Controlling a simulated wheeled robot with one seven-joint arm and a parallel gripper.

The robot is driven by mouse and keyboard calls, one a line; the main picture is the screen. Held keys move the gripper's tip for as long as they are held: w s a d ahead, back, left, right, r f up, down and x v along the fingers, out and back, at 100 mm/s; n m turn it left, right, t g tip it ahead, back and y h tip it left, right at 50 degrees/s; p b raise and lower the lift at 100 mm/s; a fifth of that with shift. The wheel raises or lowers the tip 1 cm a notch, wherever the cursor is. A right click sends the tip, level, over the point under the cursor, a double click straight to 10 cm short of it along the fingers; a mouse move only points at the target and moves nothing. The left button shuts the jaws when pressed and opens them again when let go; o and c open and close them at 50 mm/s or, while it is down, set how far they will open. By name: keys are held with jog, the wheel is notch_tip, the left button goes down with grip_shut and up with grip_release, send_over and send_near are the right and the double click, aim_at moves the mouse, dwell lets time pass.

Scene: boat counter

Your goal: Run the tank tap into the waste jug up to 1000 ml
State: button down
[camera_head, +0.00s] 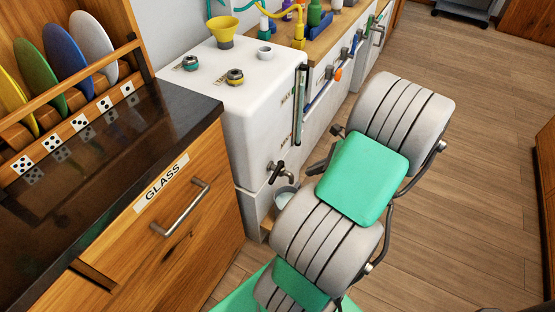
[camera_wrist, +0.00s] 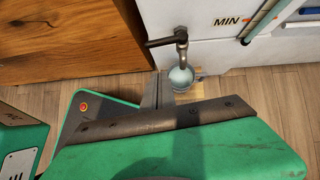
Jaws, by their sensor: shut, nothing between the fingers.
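The white tank (camera_head: 262,125) stands past the end of the wooden counter. Its tap (camera_head: 284,175) is low on the front face; the tap (camera_wrist: 182,40) has a dark lever sticking out to the left in the wrist view. The waste jug (camera_head: 286,197) stands below the spout, partly hidden by my arm. In the wrist view the jug (camera_wrist: 180,78) looks pale blue from above; its level and any running water cannot be made out. My gripper (camera_wrist: 158,88) is shut and empty, in front of the tap and apart from the lever. In the head view my arm mostly hides it.
A sight tube (camera_head: 301,105) runs up the tank's front edge; its MIN mark (camera_wrist: 230,21) shows in the wrist view. The GLASS drawer (camera_head: 165,210) with a bar handle is left of the tank. A plate rack (camera_head: 75,110) stands on the counter. Wooden floor (camera_head: 470,150) is clear at right.

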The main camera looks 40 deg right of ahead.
aim_at(276, 173)
jog(key=w+r+b+x, duration=0.1)
jog(key=b+x, duration=0.3)
jog(key=x, duration=0.8)
jog(key=shift+w+a, duration=0.4)
jog(key=shift+w, duration=0.2)
